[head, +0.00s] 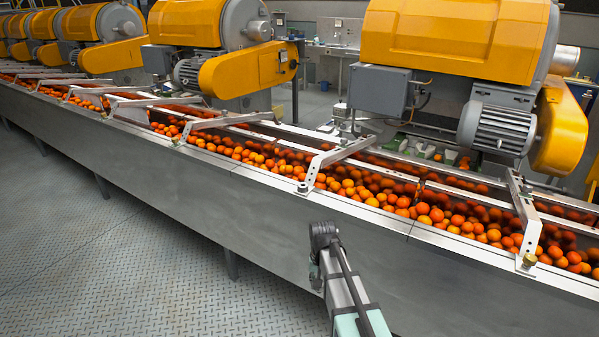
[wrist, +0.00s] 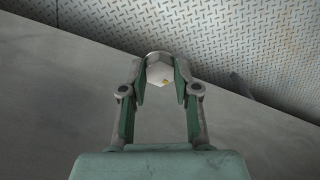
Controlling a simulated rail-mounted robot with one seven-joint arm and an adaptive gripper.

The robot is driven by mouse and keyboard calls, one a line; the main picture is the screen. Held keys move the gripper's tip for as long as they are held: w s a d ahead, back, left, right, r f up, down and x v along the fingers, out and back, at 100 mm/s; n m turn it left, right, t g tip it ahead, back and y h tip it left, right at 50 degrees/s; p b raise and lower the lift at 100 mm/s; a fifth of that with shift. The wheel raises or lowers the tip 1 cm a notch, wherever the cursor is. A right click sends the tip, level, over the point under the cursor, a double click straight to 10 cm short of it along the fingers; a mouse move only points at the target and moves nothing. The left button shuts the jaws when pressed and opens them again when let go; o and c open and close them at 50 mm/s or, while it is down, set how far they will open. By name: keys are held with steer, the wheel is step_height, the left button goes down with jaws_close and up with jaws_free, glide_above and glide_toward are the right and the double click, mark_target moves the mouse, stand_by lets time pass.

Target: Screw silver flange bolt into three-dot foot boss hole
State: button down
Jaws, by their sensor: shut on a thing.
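In the wrist view my gripper (wrist: 160,80) is shut on the silver flange bolt (wrist: 157,72). Its pale, faceted head shows between the fingertips, with a small yellow mark and a rounded grey rim at the far side. The bolt's shank is hidden. In the head view part of my arm stands in front of the trough wall; I cannot make out the bolt there. Bracket feet rest on the trough's near rim, one at the middle (head: 302,187) and one at the right (head: 528,262). Dot marks are too small to read, so I cannot tell which boss has three.
The long steel trough (head: 215,200) is full of oranges (head: 350,186). Slanted brackets (head: 325,160) and rails cross above the fruit. Yellow extractor machines (head: 455,40) with motors stand behind it. The tread-plate floor (head: 110,250) in front is clear.

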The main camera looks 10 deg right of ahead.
steer(key=w+r+m+p, duration=0.5)
steer(key=w+r, duration=0.9)
steer(key=w, duration=0.3)
steer(key=w+r+m+p, duration=0.6)
steer(key=w+r, duration=0.7)
steer(key=w, duration=0.5)
steer(key=shift+w+r+p, duration=0.25)
steer(key=shift+r+p, duration=0.15)
steer(key=shift+p, duration=0.2)
steer(key=shift+a, duration=0.1)
steer(key=shift+f+b, duration=0.95)
steer(key=shift+f, duration=1.95)
steer(key=shift+f+b, duration=0.45)
steer(key=shift+f, duration=0.95)
steer(key=c, duration=0.8)
jaws_free()
steer(key=shift+o, duration=0.2)
